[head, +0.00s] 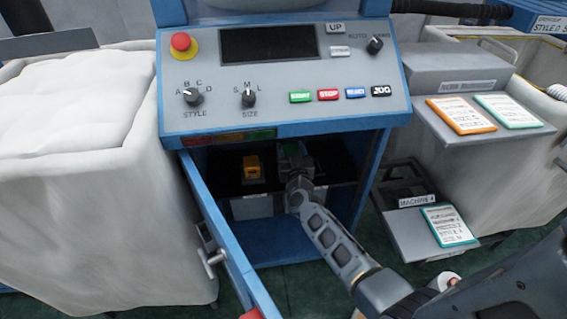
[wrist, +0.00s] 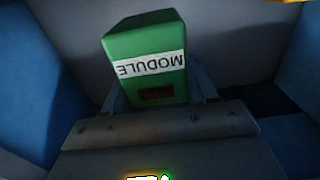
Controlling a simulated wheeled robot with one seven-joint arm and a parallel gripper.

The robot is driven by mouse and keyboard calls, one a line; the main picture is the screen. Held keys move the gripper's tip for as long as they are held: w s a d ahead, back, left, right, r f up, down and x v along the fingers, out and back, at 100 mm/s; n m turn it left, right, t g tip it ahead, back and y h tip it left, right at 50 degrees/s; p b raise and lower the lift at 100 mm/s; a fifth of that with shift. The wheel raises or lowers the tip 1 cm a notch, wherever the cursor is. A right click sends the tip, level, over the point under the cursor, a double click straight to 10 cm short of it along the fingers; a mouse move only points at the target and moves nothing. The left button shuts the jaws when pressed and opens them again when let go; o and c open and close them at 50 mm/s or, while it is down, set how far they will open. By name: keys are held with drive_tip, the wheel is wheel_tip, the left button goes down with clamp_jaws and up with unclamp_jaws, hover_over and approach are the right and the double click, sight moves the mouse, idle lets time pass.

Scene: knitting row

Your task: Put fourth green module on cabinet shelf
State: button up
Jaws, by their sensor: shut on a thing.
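A green module (wrist: 145,45) with a white label reading MODULE is between the fingers of my gripper (wrist: 155,98) in the wrist view. My gripper is shut on it. In the head view my gripper (head: 297,172) reaches into the open cabinet, at the height of its dark shelf (head: 228,185). A little of the green module (head: 291,148) shows just beyond the gripper there. I cannot tell whether the module touches the shelf. An orange-yellow module (head: 252,167) stands on the shelf to the left of my gripper.
The blue cabinet door (head: 222,235) stands open on the left. The control panel (head: 285,70) overhangs the cabinet opening. A white fabric bin (head: 80,180) is at left. A small side tray (head: 430,228) with a card is at right. Below the shelf is open room.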

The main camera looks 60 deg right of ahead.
drive_tip(key=shift+w+a+f, duration=0.6)
drive_tip(key=shift+w+f, duration=0.15)
drive_tip(key=shift+w, duration=0.15)
drive_tip(key=shift+f+b, duration=1.15)
drive_tip(key=shift+f, duration=0.75)
drive_tip(key=shift+f, duration=0.1)
drive_tip(key=o, duration=1.1)
